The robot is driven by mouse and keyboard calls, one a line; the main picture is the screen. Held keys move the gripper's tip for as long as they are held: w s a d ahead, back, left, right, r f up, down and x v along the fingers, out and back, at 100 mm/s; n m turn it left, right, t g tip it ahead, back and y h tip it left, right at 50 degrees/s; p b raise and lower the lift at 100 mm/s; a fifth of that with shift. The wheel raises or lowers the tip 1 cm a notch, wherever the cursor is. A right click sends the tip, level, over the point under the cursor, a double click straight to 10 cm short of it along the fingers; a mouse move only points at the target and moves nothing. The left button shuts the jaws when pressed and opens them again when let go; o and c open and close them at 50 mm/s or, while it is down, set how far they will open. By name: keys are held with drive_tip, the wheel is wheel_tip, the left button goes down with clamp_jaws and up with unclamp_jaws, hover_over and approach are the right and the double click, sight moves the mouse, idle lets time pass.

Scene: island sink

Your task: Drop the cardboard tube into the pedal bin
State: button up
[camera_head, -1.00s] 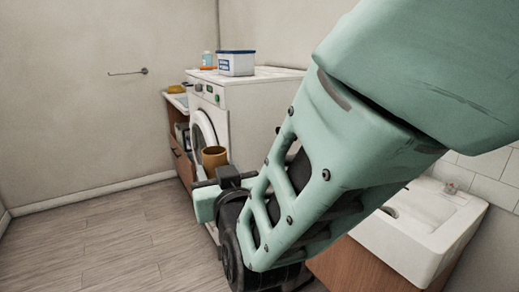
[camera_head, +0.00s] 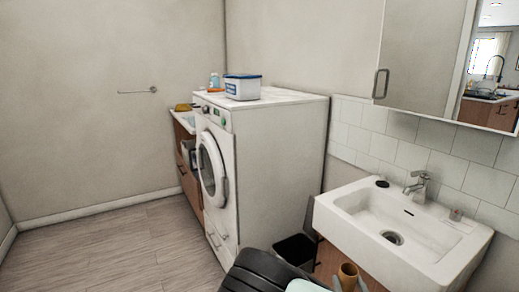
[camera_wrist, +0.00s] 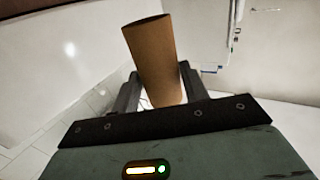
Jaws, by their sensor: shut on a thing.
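The brown cardboard tube (camera_wrist: 154,60) stands out from between the two dark fingers of my gripper (camera_wrist: 158,88) in the wrist view. My gripper is shut on it. A black open-topped bin (camera_head: 295,249), which looks like the pedal bin, stands between the washing machine and the sink. The tube is to its right in the picture, apart from it. The bin's lower part is hidden behind my arm.
The white washing machine (camera_head: 270,150) stands left of the bin, with a blue-lidded tub (camera_head: 242,88) on top. The white sink (camera_head: 335,225) with its tap (camera_head: 418,187) is at the right. The floor (camera_head: 120,255) at the left is clear.

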drive_tip(key=s+d+f+p, duration=0.1)
drive_tip(key=s+d+f, duration=0.2)
drive_tip(key=d, duration=0.7)
drive_tip(key=shift+s, duration=0.7)
drive_tip(key=shift+d, duration=0.1)
